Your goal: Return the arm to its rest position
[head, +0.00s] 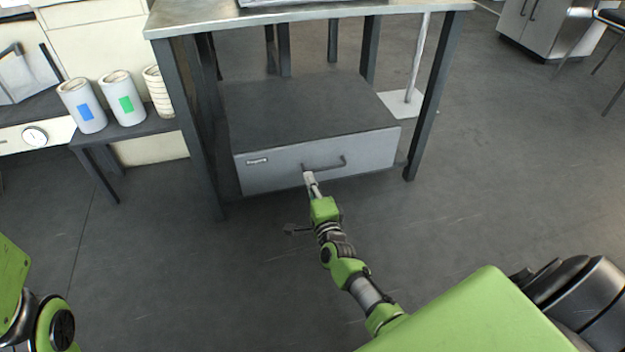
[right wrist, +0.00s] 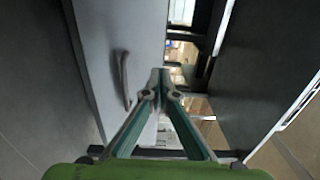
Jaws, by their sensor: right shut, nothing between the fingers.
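My right arm reaches forward over the floor in the head view. Its gripper (head: 309,179) is at the front of a grey drawer (head: 275,170) under a metal table, near the left end of the drawer's dark bar handle (head: 325,164). In the right wrist view the two fingers (right wrist: 160,75) meet at their tips with nothing between them. The handle (right wrist: 123,80) stands to the left of the fingers there, apart from them. Part of my left arm (head: 40,310) shows at the lower left of the head view; its gripper is out of the picture.
The metal table (head: 300,16) stands over the drawer on dark legs (head: 435,95). White rolls, one with a blue label (head: 82,106) and one with a green label (head: 123,98), stand on a dark low bench (head: 140,128) at left.

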